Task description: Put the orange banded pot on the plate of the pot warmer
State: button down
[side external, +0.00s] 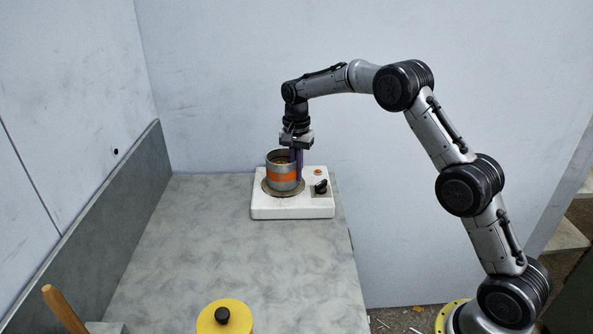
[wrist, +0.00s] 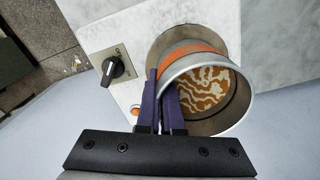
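The orange banded pot (side external: 284,179) is a grey metal cylinder with an orange band and brown, pale-streaked contents. It stands upright over the round brown plate (side external: 268,191) of the white pot warmer (side external: 290,209) and appears to rest on it. In the wrist view the pot (wrist: 192,51) is over the plate (wrist: 167,42) of the warmer (wrist: 124,36). My gripper (side external: 296,178) points down at the pot's right side. Its purple fingers (wrist: 161,85) straddle the pot's wall, one inside and one outside, close together on it. The pot hides part of the plate.
The warmer has a black knob (side external: 321,187) and an orange-red button (side external: 318,171) right of the plate. A yellow round lid-like object with a black knob (side external: 224,315) and a wooden handle (side external: 64,309) are at the front. The grey tabletop (side external: 200,240) between is clear.

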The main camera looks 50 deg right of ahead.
jog(key=c, duration=1.1)
grip_release()
notch_tip(320, 180, up, 11)
jog(key=shift+r, duration=0.2)
jog(key=s+a+r+n+t, duration=0.1)
jog(key=s+a+r+n, duration=0.15)
jog(key=s, duration=0.35)
jog(key=s+a+r+n+t, duration=0.1)
jog(key=s+r+n, duration=0.1)
jog(key=s+r, duration=0.3)
jog(key=s+a+r+n+t, duration=0.1)
jog(key=s+a+r+n, duration=0.15)
jog(key=s, duration=0.45)
jog(key=s+f+n+t, duration=0.1)
jog(key=s+f+n, duration=0.1)
jog(key=s, duration=0.4)
jog(key=s+a+f+n, duration=0.1)
jog(key=s+f+n, duration=0.1)
jog(key=s, duration=0.5)
jog(key=s+a+f+n+t, duration=0.1)
jog(key=s+f+n, duration=0.1)
jog(key=s+f, duration=0.2)
jog(key=shift+s+a+f+n+t, duration=0.1)
jog(key=shift+s+n+t, duration=0.05)
jog(key=shift+s, duration=0.65)
jog(key=shift+s+a+f+n+t, duration=0.1)
jog(key=shift+s+n+t, duration=0.05)
jog(key=shift+s, duration=0.65)
